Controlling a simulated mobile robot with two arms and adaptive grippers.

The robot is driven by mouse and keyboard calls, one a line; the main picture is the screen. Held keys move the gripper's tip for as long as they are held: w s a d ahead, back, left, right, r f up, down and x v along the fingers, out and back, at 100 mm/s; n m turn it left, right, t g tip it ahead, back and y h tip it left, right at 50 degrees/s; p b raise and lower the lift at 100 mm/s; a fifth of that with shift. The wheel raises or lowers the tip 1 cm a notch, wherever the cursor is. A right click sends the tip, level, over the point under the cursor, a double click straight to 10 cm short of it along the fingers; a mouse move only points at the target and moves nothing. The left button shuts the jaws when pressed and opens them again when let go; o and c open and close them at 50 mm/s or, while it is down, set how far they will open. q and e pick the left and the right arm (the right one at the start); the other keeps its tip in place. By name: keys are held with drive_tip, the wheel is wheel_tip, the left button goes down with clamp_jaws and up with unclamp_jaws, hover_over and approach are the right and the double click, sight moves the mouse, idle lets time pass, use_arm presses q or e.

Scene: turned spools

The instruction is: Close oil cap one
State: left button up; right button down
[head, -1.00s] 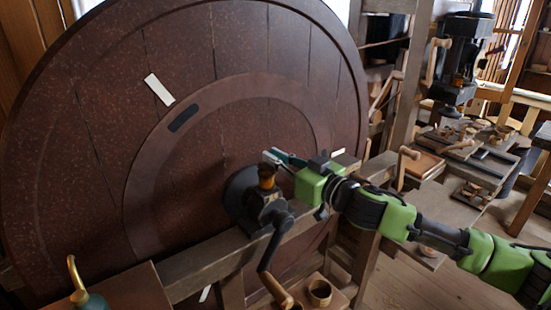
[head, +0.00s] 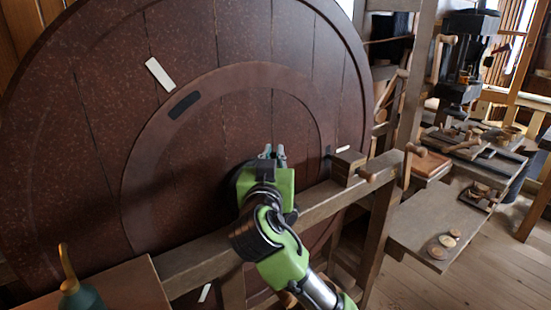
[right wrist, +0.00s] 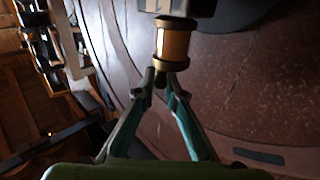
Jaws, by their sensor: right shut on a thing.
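The oil cup (right wrist: 175,42) shows in the right wrist view as an amber cylinder between two brass rings. The brass oil cap (right wrist: 175,66) is at its end nearest my right gripper (right wrist: 163,78). The teal fingers converge at this end, shut on a small dark part of the cap. How far the cap is open or closed I cannot tell. In the head view my right gripper (head: 272,153) is in front of the large wheel's hub, and my arm hides the cup and its bearing. My left gripper is not in view.
The large dark red wheel (head: 230,45) fills the left and middle. A wooden beam (head: 325,203) crosses in front of it. A teal oil can (head: 82,299) stands at the lower left. Benches with wooden pieces (head: 445,240) are at the right.

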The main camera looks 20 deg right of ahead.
drive_tip(key=shift+a+r+m+g+h, duration=0.15)
drive_tip(key=shift+m+g+h, duration=0.15)
drive_tip(key=shift+m+h, duration=0.3)
drive_tip(key=c, duration=2.1)
unclamp_jaws()
drive_tip(key=shift+s, duration=0.1)
drive_tip(key=v, duration=1.1)
drive_tip(key=shift+s+a, duration=0.3)
drive_tip(key=shift+f, duration=0.2)
